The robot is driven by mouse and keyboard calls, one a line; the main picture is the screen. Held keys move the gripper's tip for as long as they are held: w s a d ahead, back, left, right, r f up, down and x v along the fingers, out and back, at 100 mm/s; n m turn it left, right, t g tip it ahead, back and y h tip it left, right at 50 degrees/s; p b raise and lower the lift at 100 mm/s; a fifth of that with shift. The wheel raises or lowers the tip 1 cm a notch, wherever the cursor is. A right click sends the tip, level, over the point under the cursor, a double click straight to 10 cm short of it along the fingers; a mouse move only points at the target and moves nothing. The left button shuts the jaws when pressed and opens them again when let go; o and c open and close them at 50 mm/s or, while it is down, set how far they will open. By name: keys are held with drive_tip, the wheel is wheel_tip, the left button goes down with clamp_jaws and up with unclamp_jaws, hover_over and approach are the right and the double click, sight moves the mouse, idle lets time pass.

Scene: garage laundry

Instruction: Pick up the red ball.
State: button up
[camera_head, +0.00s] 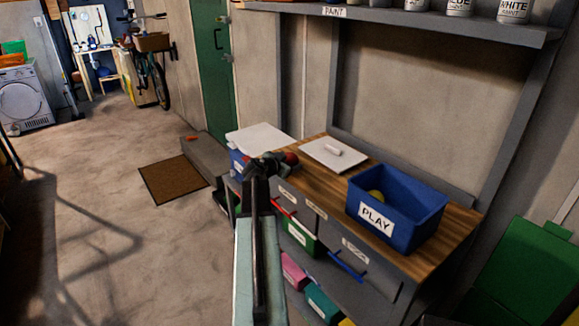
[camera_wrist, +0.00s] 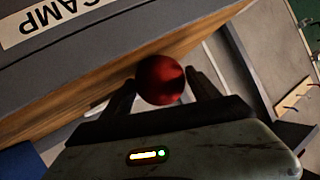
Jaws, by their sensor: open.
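The red ball (camera_head: 291,158) shows in the head view at the left end of the wooden bench top, partly hidden by my gripper (camera_head: 277,163). In the wrist view the red ball (camera_wrist: 160,79) lies between the two dark fingers of my gripper (camera_wrist: 166,88), which are spread on either side of it. The jaws are open. I cannot tell whether either finger touches the ball, and its underside is hidden.
A blue PLAY bin (camera_head: 405,218) with something yellow inside stands on the bench (camera_head: 335,185). A white-lidded blue box (camera_head: 259,138) is beyond my gripper. Open floor (camera_head: 110,240) lies left.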

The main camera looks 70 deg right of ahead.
drive_tip(key=shift+d+f, duration=0.3)
drive_tip(key=shift+d, duration=0.25)
drive_tip(key=shift+a+r, duration=0.1)
